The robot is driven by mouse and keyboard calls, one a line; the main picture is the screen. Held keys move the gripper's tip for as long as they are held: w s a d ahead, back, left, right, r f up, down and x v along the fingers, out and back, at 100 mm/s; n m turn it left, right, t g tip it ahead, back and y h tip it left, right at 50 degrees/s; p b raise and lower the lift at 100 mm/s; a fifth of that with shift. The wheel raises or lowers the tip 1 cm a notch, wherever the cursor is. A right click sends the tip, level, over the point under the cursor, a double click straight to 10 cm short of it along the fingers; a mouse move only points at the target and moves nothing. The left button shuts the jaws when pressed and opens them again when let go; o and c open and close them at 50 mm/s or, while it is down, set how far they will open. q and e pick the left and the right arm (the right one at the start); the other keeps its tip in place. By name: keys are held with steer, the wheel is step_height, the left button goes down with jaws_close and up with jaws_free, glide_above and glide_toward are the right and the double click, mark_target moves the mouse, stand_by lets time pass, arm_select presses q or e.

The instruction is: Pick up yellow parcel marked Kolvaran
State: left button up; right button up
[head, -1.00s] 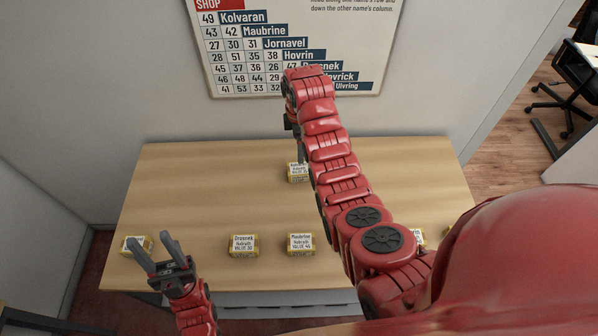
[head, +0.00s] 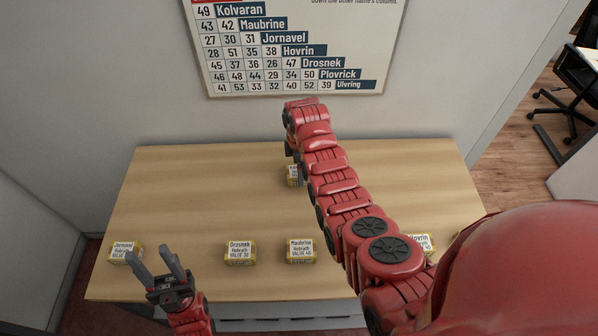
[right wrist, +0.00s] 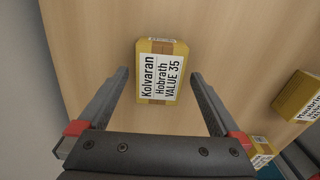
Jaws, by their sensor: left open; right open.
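The yellow parcel marked Kolvaran (right wrist: 160,72) lies on the table between the open fingers of my right gripper (right wrist: 160,90) in the right wrist view. Its label reads Kolvaran, Hobrath, VALUE 35. A gap shows on each side between parcel and fingers. My left gripper (head: 157,259) is open and empty near the front left edge, beside the parcel marked Jornavel (head: 124,252).
Along the front of the table (head: 200,195) lie parcels marked Drosnek (head: 240,252), Maubrine (head: 301,250) and Hovrin (head: 421,244). My right arm partly covers the right side. A chart (head: 295,45) hangs on the wall behind. The table's middle left is clear.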

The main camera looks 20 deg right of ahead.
steer(key=shift+f+p, duration=0.35)
steer(key=shift+f, duration=0.95)
steer(key=c, duration=1.5)
steer(key=shift+w+r, duration=0.1)
steer(key=shift+r, duration=0.1)
